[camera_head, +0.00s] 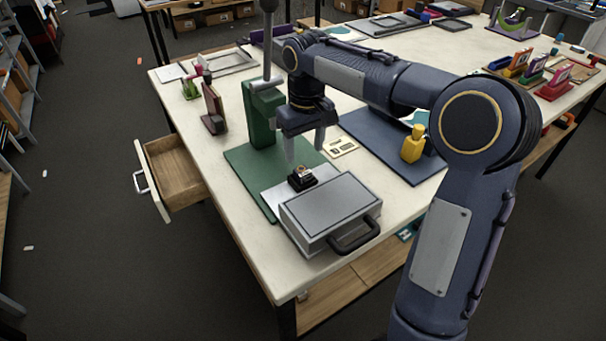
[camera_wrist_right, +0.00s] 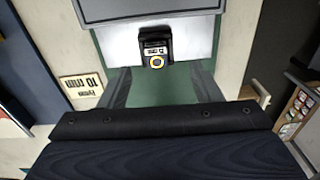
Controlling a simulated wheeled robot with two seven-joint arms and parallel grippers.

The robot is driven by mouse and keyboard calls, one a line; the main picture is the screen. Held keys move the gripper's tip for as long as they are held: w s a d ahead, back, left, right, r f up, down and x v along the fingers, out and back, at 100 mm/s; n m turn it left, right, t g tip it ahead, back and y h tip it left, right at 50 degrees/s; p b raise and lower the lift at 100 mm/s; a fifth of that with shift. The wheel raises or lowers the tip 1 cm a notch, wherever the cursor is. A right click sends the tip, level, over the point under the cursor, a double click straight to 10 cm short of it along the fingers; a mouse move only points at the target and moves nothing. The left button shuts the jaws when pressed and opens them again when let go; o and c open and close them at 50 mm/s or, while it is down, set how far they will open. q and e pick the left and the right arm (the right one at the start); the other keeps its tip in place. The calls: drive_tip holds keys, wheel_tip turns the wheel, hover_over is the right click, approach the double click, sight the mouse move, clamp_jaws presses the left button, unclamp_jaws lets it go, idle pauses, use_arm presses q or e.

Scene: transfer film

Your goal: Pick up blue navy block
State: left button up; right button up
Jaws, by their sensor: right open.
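A small dark block (camera_head: 302,179), black or navy, with a yellow ring on it, sits on a silver plate (camera_head: 273,196) beside the grey case. It also shows in the right wrist view as a dark block (camera_wrist_right: 155,42) with a pale label. My right gripper (camera_head: 305,149) points down just above the block, its fingers apart and nothing between them. In the wrist view the fingers (camera_wrist_right: 162,88) lie over the green base, short of the block. My left gripper does not show.
A grey case with a black handle (camera_head: 331,212) stands close in front of the block. A green stand (camera_head: 262,110) rises behind. A yellow object (camera_head: 413,145) stands on a dark blue mat (camera_head: 375,143) to the right. A drawer (camera_head: 174,175) hangs open at the left.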

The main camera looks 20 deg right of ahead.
sight(302, 170)
drive_tip(key=shift+w+a+f, duration=0.2)
drive_tip(key=shift+w+a, duration=0.05)
drive_tip(key=shift+w, duration=0.45)
drive_tip(key=shift+w+f, duration=0.2)
drive_tip(key=shift+f, duration=0.05)
drive_tip(key=f, duration=0.7)
drive_tip(key=shift+d+f, duration=0.15)
drive_tip(key=shift+d, duration=0.25)
drive_tip(key=c, duration=1.1)
drive_tip(key=shift+c, duration=0.8)
